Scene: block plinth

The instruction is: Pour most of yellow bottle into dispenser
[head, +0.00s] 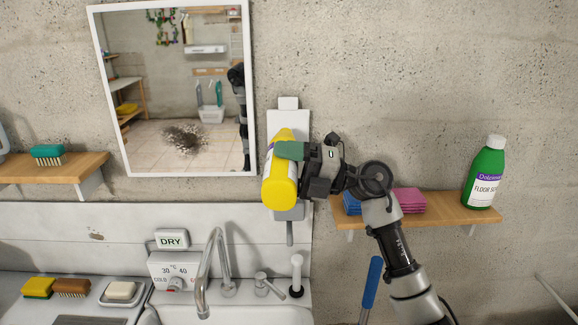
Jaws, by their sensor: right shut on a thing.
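The yellow bottle (279,185) is held in my right gripper (290,151), in front of the wall dispenser in the head view. The bottle stands nearly upright with a slight tilt, and its label is mostly turned away. The white dispenser (288,118) is fixed to the wall right of the mirror, with a grey lever (290,232) hanging below it. The bottle covers the middle of the dispenser, and I cannot tell whether they touch. The bottle's mouth and any flow are not visible. My left gripper is not in view.
A green bottle (485,175) and blue and pink cloths (409,200) stand on the right shelf (460,214), close to my right arm. Below are a sink (235,314) and tap (212,262). A mirror (172,90) hangs left.

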